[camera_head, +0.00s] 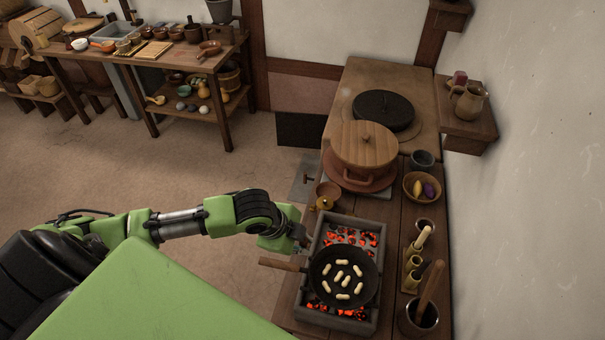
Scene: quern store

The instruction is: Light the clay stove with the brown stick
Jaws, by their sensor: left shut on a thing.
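The tan clay stove (349,87) stands at the back of the right-hand counter, with a black round lid (383,110) on top. My left gripper (303,238) is shut at the left edge of the grey brazier (317,243), just above the pan's handle. What it holds is mostly hidden by the gripper, so I cannot make out whether it is the brown stick. A thick brown wooden stick (431,287) leans in a dark pot (409,326) at the lower right. My right gripper is not in view.
Red embers (367,238) glow in the brazier under a black pan (326,270) with pale pieces; its handle (283,263) points left. A wooden-lidded pot (366,145) and a small brass vessel (324,203) stand between brazier and stove. The floor (150,165) on the left is clear.

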